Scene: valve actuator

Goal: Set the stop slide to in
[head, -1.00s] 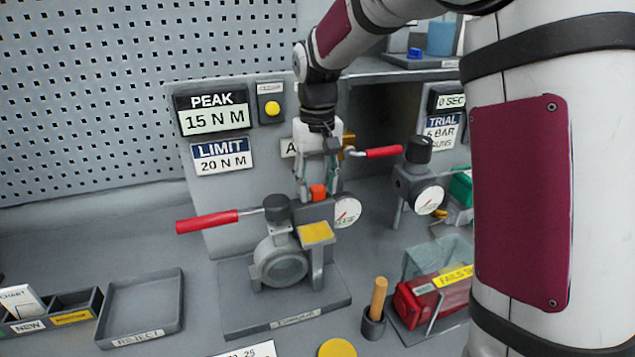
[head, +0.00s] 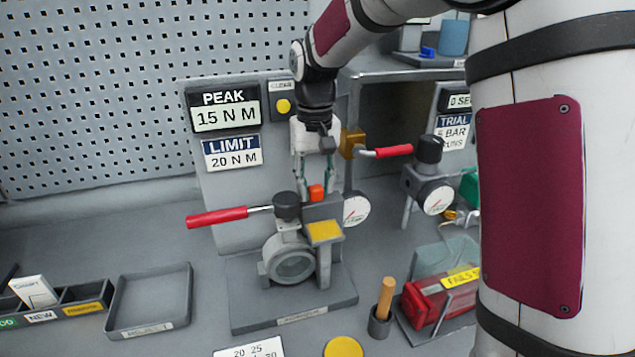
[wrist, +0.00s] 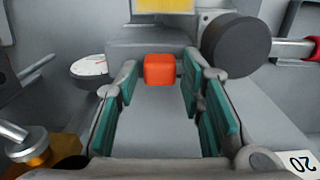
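The stop slide seems to be the small orange-red block (head: 316,192) behind the yellow-topped post of the valve fixture (head: 292,262). In the wrist view this block (wrist: 159,69) sits between my fingertips, in front of a grey housing. My gripper (head: 316,188) points down over it. In the wrist view my gripper (wrist: 160,72) has its teal finger pads apart, one on each side of the block, with a narrow gap showing on both sides. Any contact lower down is hidden. No in or out marking is readable.
A red-handled lever (head: 217,217) reaches left from the fixture's dark hub. A gauge (head: 356,208) stands close right of the block. A brass block (head: 352,143) with another red handle (head: 393,151) lies right of my wrist. The upright panel is close behind.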

